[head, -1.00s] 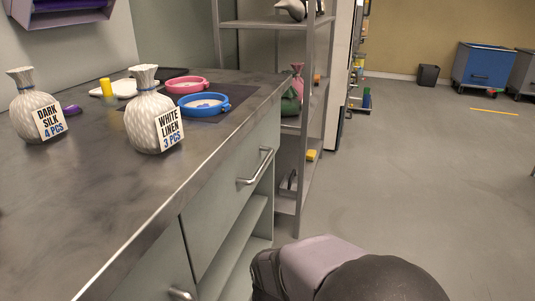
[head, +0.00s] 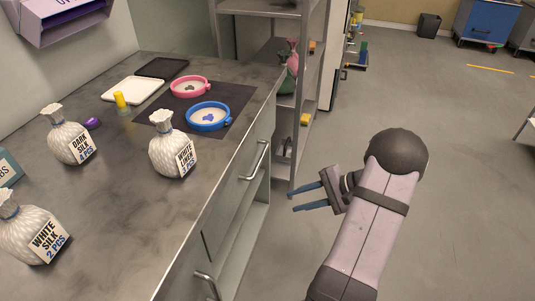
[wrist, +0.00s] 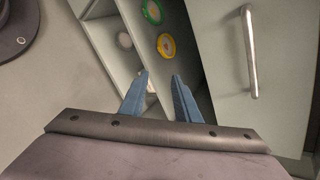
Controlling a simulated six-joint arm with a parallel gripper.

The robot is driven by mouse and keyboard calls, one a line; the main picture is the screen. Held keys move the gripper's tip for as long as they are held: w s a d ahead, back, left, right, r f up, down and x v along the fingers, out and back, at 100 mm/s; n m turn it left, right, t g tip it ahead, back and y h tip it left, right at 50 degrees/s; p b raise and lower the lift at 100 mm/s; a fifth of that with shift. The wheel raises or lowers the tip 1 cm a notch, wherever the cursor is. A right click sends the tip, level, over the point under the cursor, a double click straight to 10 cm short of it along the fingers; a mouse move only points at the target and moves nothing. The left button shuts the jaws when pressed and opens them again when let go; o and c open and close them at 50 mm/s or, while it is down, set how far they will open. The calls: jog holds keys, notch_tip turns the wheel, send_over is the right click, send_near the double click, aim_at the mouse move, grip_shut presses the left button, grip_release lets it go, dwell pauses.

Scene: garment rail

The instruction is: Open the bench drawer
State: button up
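The bench drawer (head: 236,200) is a pale grey front under the dark worktop, and it looks shut. Its silver bar handle (head: 255,160) is on the upper part of the front. A second silver handle (head: 207,285) shows lower left on the nearer front. My gripper (head: 301,202) is out over the floor to the right of the drawer, apart from it, with its blue fingers pointing left to the bench. In the wrist view my gripper (wrist: 161,84) is open and empty, and a handle (wrist: 250,52) stands to the right of the fingers.
The worktop (head: 115,215) bears white bags, a blue ring dish (head: 208,116), a pink ring dish (head: 190,87) and a yellow cylinder (head: 121,100). A metal shelf rack (head: 301,130) stands past the bench's far end. Open shelves show below the drawer.

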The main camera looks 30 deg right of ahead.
jog(key=w+r+n+t+y, duration=0.2)
jog(key=w+r+n+t, duration=0.2)
jog(key=r, duration=0.7)
jog(key=shift+w+a+r+n+y, duration=0.2)
jog(key=shift+w+r+n+y, duration=0.3)
jog(key=shift+n, duration=0.4)
jog(key=shift+w+a+f, duration=0.1)
jog(key=shift+w, duration=0.05)
jog(key=x, duration=0.7)
grip_shut()
